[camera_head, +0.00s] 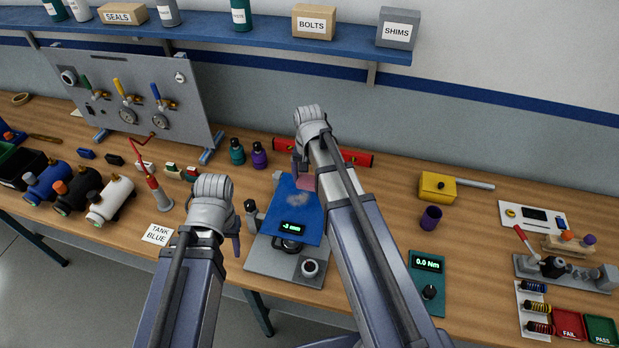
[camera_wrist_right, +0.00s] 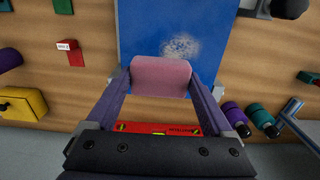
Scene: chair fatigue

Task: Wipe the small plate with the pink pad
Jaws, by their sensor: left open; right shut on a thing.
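The small plate (camera_head: 287,213) is blue and lies on a grey fixture in the middle of the bench. It carries a pale smudge (camera_head: 299,198) toward its right side, also visible in the right wrist view (camera_wrist_right: 181,47). My right gripper (camera_head: 303,179) is shut on the pink pad (camera_wrist_right: 160,76), over the plate's far edge. In the right wrist view the pad is just short of the smudge; I cannot tell whether it touches the plate. My left gripper (camera_head: 236,240) is open and empty, left of the plate. My right arm hides part of the plate's right side.
The grey fixture (camera_head: 262,258) has a green readout. A red level (camera_head: 358,158) lies behind the plate. Teal and purple bottles (camera_head: 259,155) stand behind left. A red-handled stand (camera_head: 160,195) is at left. A torque meter (camera_head: 427,285) is at right. The bench around the purple cup (camera_head: 430,218) is mostly clear.

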